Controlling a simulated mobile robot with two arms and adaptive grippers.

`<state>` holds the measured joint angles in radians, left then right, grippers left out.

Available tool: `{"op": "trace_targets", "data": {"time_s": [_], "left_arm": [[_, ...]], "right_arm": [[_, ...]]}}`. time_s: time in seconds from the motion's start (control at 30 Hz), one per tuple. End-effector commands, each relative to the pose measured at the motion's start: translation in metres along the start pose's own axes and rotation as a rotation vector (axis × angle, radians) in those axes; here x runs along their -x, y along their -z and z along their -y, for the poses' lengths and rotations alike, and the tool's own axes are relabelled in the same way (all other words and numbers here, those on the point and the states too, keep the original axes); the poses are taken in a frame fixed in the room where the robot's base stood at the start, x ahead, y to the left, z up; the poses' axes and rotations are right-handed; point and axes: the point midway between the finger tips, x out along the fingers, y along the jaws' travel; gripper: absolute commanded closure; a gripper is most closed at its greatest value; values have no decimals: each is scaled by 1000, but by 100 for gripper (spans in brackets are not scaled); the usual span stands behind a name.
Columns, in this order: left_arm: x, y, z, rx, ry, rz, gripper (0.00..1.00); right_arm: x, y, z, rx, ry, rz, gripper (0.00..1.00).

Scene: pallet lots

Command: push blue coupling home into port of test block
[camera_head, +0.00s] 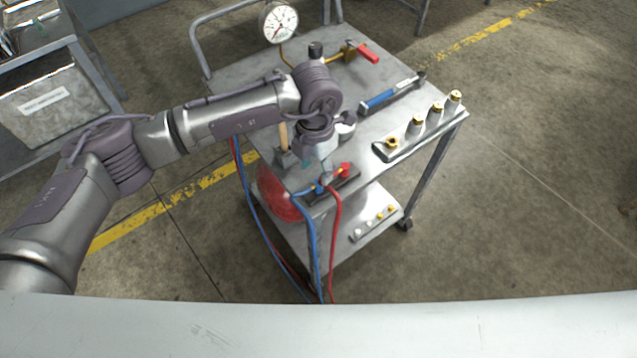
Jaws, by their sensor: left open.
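The cart's near edge carries a dark test block (349,185). A red coupling (345,168) on a red hose sits at its right side. The blue coupling (315,189) on a blue hose is at its left end. My left gripper (325,174) points down from above, just over the block and close to the blue coupling. My left wrist and gripper partly cover this area. I cannot tell whether the fingers touch the coupling or how deep it sits in the port.
Blue and red hoses (335,240) hang off the near edge. Open floor lies to the right.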

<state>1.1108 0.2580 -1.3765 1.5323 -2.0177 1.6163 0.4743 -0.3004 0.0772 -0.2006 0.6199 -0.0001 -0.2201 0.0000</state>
Motion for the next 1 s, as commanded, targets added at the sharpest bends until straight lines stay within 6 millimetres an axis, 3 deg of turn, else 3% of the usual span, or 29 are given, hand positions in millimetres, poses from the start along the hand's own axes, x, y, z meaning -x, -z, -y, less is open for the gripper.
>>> {"op": "trace_targets", "data": {"time_s": [0.23,0.4,0.6,0.97,1.0], "left_arm": [[-4,0,2,0,2,-2,48],[-27,2,9,0,3,-5,48],[-50,1,8,0,2,-1,48],[-52,1,8,0,1,0,48],[-52,1,8,0,1,0,55]], "right_arm": [[4,0,0,1,0,0,60],[19,2,-1,1,-1,0,60],[21,2,-3,1,-3,0,60],[20,2,-4,1,-4,0,60],[20,2,-4,1,-4,0,60]]}}
